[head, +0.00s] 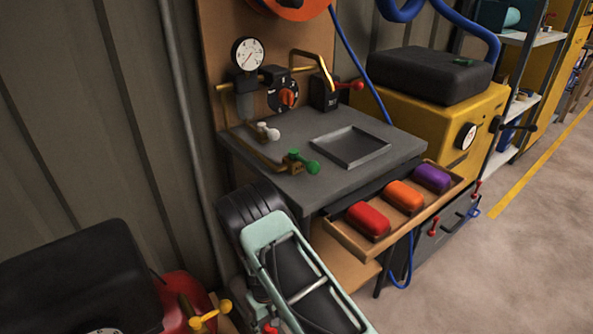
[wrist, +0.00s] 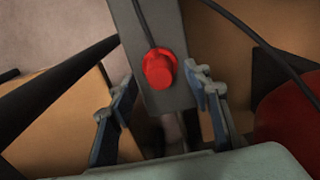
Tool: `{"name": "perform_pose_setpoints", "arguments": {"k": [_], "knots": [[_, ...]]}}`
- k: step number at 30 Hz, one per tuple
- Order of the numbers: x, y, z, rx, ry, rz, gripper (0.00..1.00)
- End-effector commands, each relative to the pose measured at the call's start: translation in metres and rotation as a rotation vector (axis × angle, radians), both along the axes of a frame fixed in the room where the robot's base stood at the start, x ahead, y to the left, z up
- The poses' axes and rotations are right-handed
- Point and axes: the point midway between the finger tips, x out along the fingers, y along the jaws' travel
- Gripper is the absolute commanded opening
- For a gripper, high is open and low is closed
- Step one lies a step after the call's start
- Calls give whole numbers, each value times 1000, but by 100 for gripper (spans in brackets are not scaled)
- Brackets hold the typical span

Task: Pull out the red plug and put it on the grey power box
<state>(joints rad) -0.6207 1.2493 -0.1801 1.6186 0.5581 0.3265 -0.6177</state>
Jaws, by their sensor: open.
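The red plug (wrist: 159,69) shows in the wrist view, on a grey upright box or strip (wrist: 157,22) with a dark cable running down to it. My gripper (wrist: 158,88) is open, with one blue-grey finger to the left of the plug and one to the right. I see gaps between the fingers and the plug. In the head view my arm hides the gripper; a small red patch at the bottom may be the plug. I cannot tell for sure whether the grey strip is the power box.
A grey workbench (head: 287,180) has valves and a shallow tray. Its open drawer (head: 428,209) holds red, orange and purple blocks. A yellow machine (head: 400,105) stands behind. A red and black machine (head: 80,285) is at lower left. Floor at right is clear.

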Motion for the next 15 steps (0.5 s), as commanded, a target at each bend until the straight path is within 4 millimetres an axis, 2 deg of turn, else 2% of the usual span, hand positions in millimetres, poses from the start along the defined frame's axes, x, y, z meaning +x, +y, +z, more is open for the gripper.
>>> {"name": "perform_pose_setpoints", "arguments": {"k": [1,6,15], "knots": [[0,0,-14,1,-1,-1,45],[1,1,-29,1,-2,0,45],[1,0,-30,1,-2,0,45]]}}
